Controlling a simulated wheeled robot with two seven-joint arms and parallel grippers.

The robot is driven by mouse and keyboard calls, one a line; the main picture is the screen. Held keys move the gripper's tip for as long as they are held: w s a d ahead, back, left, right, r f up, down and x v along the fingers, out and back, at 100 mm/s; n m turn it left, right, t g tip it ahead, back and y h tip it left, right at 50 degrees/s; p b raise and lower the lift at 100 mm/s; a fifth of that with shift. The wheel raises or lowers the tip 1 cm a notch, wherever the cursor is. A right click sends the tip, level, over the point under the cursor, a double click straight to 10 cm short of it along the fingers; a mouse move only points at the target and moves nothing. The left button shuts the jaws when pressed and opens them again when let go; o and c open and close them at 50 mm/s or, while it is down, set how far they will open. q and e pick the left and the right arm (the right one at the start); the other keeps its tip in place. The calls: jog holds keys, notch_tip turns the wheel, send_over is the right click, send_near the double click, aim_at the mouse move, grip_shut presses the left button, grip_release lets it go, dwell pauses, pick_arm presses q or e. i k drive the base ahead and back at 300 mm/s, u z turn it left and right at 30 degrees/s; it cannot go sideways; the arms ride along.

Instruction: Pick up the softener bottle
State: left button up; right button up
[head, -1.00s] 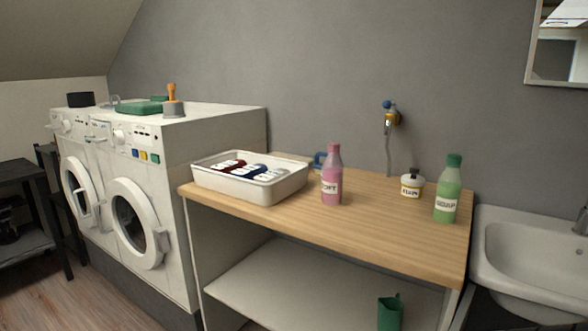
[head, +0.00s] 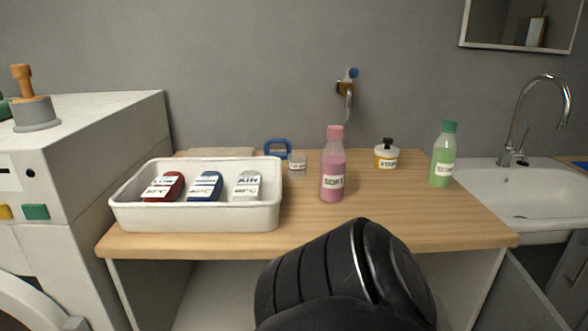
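The softener bottle (head: 333,165) is pink with a pink cap and a white label that seems to read SOFT. It stands upright near the middle of the wooden tabletop (head: 430,222), right of the white tray. A black arm link of mine rises at the bottom centre, in front of the table's front edge and below the bottle. Neither gripper shows in the head view, so their fingers are hidden or out of frame. Nothing touches the bottle.
A white tray (head: 196,219) with red, blue and white labelled items stands left. A small jar (head: 297,163), a yellow-labelled pot (head: 386,156) and a green bottle (head: 443,158) stand around the softener. A sink (head: 515,190) is right, a white machine (head: 100,150) left.

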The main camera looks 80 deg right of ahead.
aim_at(333, 156)
jog(key=z, duration=2)
